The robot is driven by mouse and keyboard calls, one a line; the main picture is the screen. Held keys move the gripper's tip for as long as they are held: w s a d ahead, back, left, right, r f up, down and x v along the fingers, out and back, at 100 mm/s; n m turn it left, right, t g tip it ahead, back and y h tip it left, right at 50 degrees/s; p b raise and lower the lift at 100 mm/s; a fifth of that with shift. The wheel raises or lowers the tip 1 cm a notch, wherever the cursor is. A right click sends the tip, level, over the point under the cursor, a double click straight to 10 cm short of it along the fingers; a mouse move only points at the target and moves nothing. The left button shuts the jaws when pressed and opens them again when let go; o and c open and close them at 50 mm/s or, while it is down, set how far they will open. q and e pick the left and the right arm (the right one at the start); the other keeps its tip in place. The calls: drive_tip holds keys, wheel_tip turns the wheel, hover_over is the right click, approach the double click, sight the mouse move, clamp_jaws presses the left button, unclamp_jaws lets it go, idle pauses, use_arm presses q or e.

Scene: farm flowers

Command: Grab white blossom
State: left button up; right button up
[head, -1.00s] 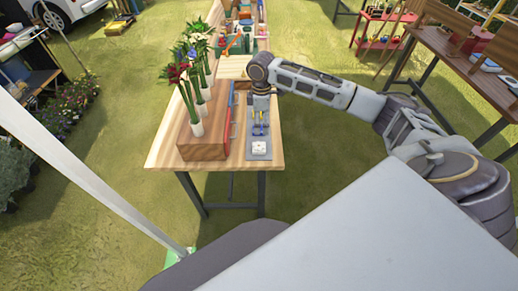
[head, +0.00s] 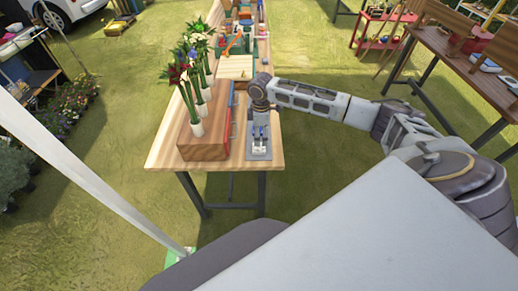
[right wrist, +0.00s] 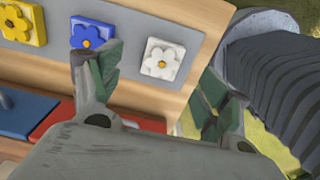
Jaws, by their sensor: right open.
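The white blossom is a square white tile with a raised flower and a yellow centre. It shows whole in the right wrist view (right wrist: 162,60), between my open fingers. In the head view the white blossom is at the near end of a grey strip (head: 258,158) on the table, mostly covered by my right gripper (head: 261,142). My right gripper is open above it, with a finger to each side; contact cannot be told. In the right wrist view a blue blossom tile (right wrist: 88,33) and a yellow blossom tile (right wrist: 22,22) lie in the same row. My left gripper is not seen.
Left of the strip stands a wooden block (head: 203,150) with white vases of flowers. Red and blue pieces (right wrist: 75,117) lie beside the strip. The wooden table (head: 163,152) ends just in front of the strip. Trays and tools crowd its far end.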

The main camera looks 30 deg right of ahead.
sight(259, 149)
drive_tip(key=shift+f, duration=0.85)
drive_tip(key=shift+a+f+p, duration=0.15)
drive_tip(key=shift+a+f, duration=0.1)
drive_tip(key=shift+f, duration=0.65)
drive_tip(key=shift+a+f+p, duration=0.15)
drive_tip(key=shift+a+f, duration=0.05)
drive_tip(key=shift+f, duration=1.5)
drive_tip(key=c, duration=1.1)
